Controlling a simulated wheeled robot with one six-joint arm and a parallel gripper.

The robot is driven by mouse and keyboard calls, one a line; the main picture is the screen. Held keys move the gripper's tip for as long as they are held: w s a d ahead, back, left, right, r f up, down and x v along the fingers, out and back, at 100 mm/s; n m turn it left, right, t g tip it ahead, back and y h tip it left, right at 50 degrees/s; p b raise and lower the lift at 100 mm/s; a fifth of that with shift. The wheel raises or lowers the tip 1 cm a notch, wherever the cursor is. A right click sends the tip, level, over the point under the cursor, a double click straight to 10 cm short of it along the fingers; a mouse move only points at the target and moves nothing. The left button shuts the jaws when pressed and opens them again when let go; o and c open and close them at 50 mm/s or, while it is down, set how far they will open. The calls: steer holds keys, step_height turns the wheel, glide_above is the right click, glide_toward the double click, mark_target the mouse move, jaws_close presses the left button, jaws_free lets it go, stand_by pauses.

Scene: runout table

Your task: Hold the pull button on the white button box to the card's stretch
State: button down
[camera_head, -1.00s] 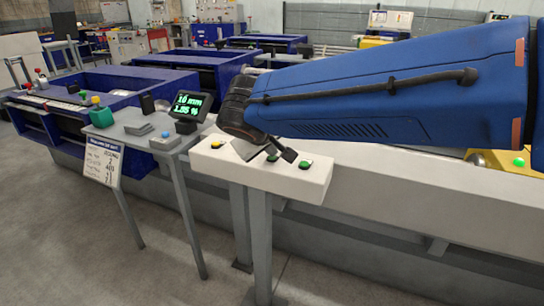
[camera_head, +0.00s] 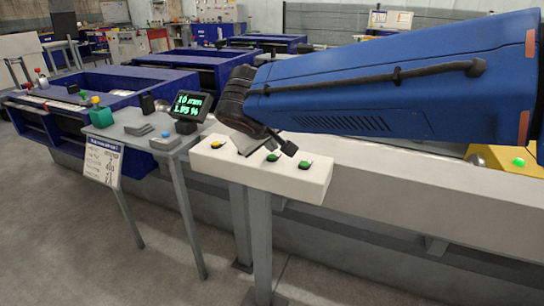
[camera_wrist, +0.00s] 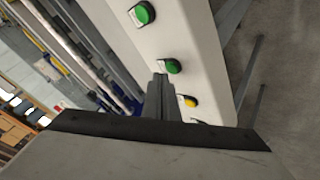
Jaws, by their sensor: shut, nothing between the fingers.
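The white button box (camera_head: 300,181) stands on grey legs beside the long machine. It carries a yellow button (camera_head: 216,144) at its left and two green buttons, a middle one (camera_head: 272,157) and a right one (camera_head: 305,163). Which is the pull button I cannot read. My gripper (camera_head: 262,146) is shut and empty, low over the box near the middle green button. In the wrist view the fingertips (camera_wrist: 160,78) appear beside the nearer green button (camera_wrist: 174,66); contact cannot be told. The card (camera_head: 102,162) hangs at the side table's front; its text is too small to read.
A dark display (camera_head: 188,107) with green figures in mm and percent stands on the grey side table (camera_head: 130,133). The long pale beam (camera_head: 400,180) runs behind the box. Floor in front is clear.

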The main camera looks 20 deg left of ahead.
steer(key=shift+r, duration=0.3)
step_height(320, 180, up, 5)
steer(key=shift+f, duration=0.1)
stand_by(0.7)
steer(key=s+d+f+m+g+h, duration=0.1)
steer(key=d+f+m, duration=0.15)
steer(key=d, duration=1.35)
steer(key=d+f+m+g+h, duration=0.1)
steer(key=d+f+m+g, duration=0.15)
steer(key=d, duration=1.35)
steer(key=s+d+f+m, duration=0.2)
steer(key=s+d+f, duration=0.5)
steer(key=s+d, duration=0.2)
steer(key=s+d+f+m, duration=0.3)
steer(key=s+d+f, duration=0.3)
steer(key=s+d, duration=0.3)
steer(key=shift+s+f+g+y, duration=0.4)
steer(key=shift+s+g, duration=0.05)
steer(key=shift+s, duration=0.05)
